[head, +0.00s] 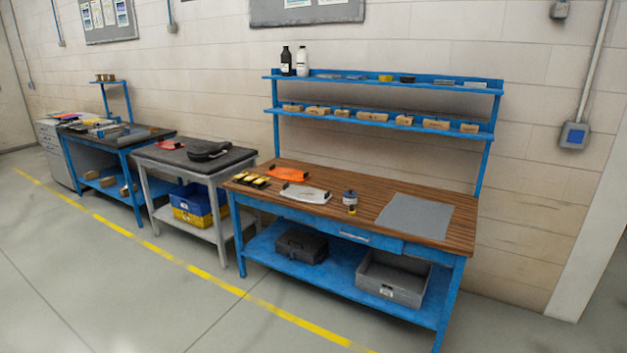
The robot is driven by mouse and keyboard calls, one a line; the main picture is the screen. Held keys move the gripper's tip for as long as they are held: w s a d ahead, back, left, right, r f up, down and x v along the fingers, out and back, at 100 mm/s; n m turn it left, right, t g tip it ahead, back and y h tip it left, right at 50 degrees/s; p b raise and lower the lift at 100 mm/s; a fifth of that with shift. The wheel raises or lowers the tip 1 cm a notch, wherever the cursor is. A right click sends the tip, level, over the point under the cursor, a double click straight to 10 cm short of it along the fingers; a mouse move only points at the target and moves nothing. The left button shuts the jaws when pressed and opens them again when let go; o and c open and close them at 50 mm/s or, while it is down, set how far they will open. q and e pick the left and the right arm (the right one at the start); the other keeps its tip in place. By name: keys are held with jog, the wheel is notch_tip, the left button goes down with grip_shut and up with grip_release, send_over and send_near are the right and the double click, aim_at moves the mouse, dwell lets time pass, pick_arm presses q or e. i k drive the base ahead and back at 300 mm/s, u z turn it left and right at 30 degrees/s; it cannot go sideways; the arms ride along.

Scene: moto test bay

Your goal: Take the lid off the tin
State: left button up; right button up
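A small tin (350,197) stands upright on the wooden top of the blue workbench (377,222), a little right of its middle. It looks dark blue at the top with a yellow band lower down. It is too small here to tell the lid apart clearly. Neither of my grippers shows in the head view.
On the bench lie a grey mat (415,215), a white plate-like part (305,193), an orange part (288,174) and yellow-black items (252,180). Shelves with bottles (302,60) and boxes rise behind. Open floor (190,310) lies in front.

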aim_at(350, 193)
jog(key=i, duration=2.35)
